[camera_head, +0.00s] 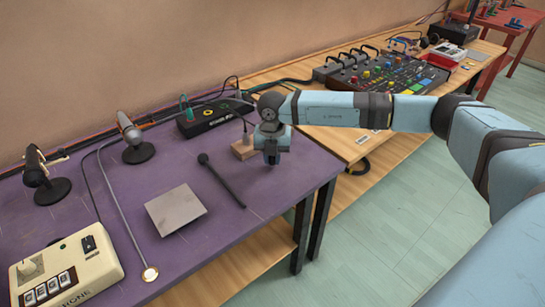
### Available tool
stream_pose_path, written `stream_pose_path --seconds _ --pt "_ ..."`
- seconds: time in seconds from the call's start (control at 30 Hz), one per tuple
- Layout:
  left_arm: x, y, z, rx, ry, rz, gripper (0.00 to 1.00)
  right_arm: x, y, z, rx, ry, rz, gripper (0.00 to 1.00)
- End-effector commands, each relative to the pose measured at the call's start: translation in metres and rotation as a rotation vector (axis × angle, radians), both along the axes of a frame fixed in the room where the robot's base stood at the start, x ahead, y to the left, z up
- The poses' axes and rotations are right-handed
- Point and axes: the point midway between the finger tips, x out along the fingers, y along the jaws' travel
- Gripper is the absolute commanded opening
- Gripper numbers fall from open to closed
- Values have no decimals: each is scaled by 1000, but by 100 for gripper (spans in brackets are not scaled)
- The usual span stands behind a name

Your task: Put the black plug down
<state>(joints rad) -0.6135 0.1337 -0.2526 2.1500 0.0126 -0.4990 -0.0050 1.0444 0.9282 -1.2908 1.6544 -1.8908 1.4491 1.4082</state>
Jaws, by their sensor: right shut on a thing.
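My right gripper (272,158) points down over the right part of the purple table (298,168). It is shut on a small dark thing, which I take to be the black plug; its fingers hide most of it. The gripper is just right of a small wooden block (242,151), and I cannot tell whether they touch. My left gripper is not in view.
A black microphone (222,182) and a grey square plate (175,210) lie left of the gripper. Two stand microphones, a thin metal rod and a cream box (68,268) are further left. A mixer desk (385,75) stands on the wooden table behind. The purple table's right edge is close to the gripper.

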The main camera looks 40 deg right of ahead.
Motion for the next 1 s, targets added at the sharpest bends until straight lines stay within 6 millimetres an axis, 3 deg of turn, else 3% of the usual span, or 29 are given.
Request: stream_pose_path --seconds 0.3,0.33,0.43,0.77,0.87,1.0 --pt "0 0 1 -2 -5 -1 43 0 0 -3 0 0 -1 0" --pt "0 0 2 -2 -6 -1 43 0 0 -3 0 0 -1 23" --pt "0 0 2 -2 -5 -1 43 0 0 -2 0 0 -1 46" --pt "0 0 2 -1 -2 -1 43 0 0 2 -1 -1 -1 46" --pt "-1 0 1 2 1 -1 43 0 -1 12 0 -1 -1 46" --pt "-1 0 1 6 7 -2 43 1 0 39 1 -3 -1 46"
